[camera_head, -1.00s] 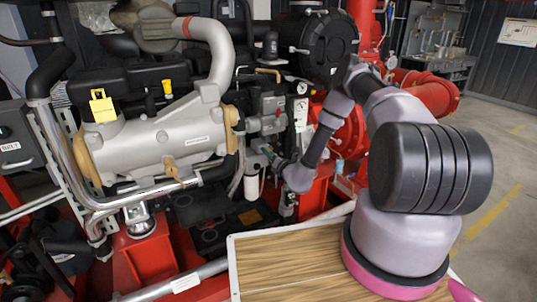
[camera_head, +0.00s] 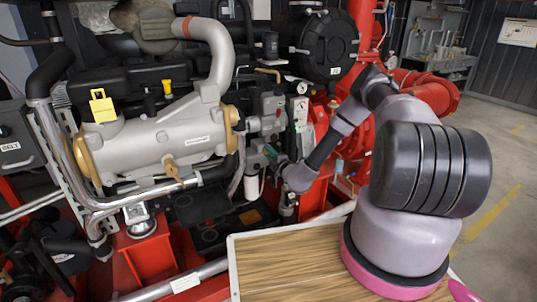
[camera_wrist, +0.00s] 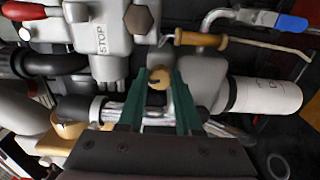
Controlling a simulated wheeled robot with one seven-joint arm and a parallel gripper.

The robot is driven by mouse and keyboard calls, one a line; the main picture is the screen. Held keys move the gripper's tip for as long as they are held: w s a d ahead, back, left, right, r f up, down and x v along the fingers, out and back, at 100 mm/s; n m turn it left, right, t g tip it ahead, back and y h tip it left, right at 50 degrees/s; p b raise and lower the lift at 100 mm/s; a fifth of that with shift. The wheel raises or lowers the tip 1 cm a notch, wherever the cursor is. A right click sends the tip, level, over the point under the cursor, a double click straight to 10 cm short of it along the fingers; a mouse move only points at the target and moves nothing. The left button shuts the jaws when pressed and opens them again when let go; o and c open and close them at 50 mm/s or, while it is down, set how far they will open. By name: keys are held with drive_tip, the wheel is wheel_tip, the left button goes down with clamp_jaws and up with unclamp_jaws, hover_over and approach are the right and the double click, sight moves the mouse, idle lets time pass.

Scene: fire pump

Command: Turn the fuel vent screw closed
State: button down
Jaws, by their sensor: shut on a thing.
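The fuel vent screw appears as a small brass, round-headed piece (camera_wrist: 159,78) in the middle of the wrist view, on the grey fuel fitting. My gripper (camera_wrist: 158,92) has its two green fingers on either side of this brass piece, shut on it. The fingers hide part of its sides and the body below. In the head view my gripper (camera_head: 272,156) reaches in at the engine's right side, beside the grey housings. The screw is too small to make out there.
A white filter cylinder (camera_wrist: 265,97) lies right of the fingers. A lever with a copper-coloured grip (camera_wrist: 200,39) and a blue handle (camera_wrist: 292,23) sit above. A grey box marked STOP (camera_wrist: 100,38) is at upper left. A wood-topped surface (camera_head: 290,260) is in front.

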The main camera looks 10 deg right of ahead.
drive_tip(key=shift+f+m, duration=0.1)
drive_tip(key=shift+m, duration=1.5)
drive_tip(key=c, duration=0.6)
unclamp_jaws()
drive_tip(key=v, duration=1)
drive_tip(key=shift+s+d, duration=0.15)
drive_tip(key=shift+s, duration=0.25)
